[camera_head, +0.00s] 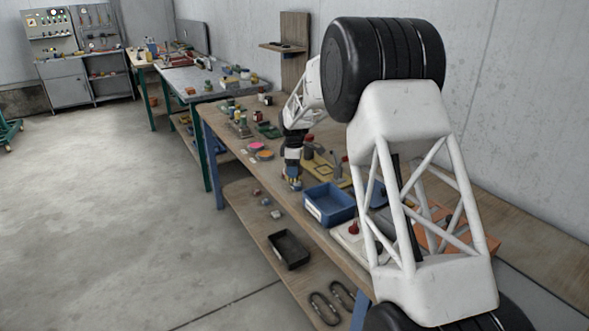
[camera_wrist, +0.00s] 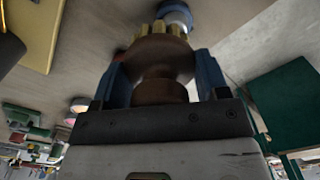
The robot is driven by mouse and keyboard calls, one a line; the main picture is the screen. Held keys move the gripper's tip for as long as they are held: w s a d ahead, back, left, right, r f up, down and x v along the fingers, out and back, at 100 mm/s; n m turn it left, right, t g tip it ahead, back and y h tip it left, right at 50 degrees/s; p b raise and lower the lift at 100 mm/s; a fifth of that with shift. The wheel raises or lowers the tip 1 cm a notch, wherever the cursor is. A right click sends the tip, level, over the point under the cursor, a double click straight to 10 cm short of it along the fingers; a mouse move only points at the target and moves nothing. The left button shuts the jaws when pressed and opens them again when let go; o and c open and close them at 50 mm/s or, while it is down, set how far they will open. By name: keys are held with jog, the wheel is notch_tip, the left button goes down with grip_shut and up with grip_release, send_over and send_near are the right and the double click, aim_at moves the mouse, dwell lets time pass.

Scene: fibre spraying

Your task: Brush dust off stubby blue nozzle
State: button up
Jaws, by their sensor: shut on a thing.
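My gripper (camera_wrist: 162,75) is shut on a brown, rounded brush (camera_wrist: 160,58) with pale yellow bristles (camera_wrist: 165,29), held between its two blue fingers. The stubby blue nozzle (camera_wrist: 176,10) shows just beyond the bristles at the top of the wrist view, partly hidden by the brush. The bristles look very close to it; I cannot tell whether they touch. In the head view my gripper (camera_head: 291,168) is low over the bench's front edge, left of the blue bin. The brush and nozzle are too small there to separate clearly.
A blue bin (camera_head: 309,207) stands right of my gripper on the wooden bench (camera_head: 348,262). A yellow plate (camera_head: 322,174) with fittings lies behind. Orange and pink discs (camera_head: 258,150) and several small parts are farther left. A black tray (camera_head: 289,262) sits on the lower shelf.

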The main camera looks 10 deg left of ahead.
jog(key=shift+r, duration=0.2)
jog(key=shift+r, duration=2.8)
jog(key=shift+r, duration=0.2)
jog(key=shift+r, duration=1.35)
jog(key=shift+f, duration=0.1)
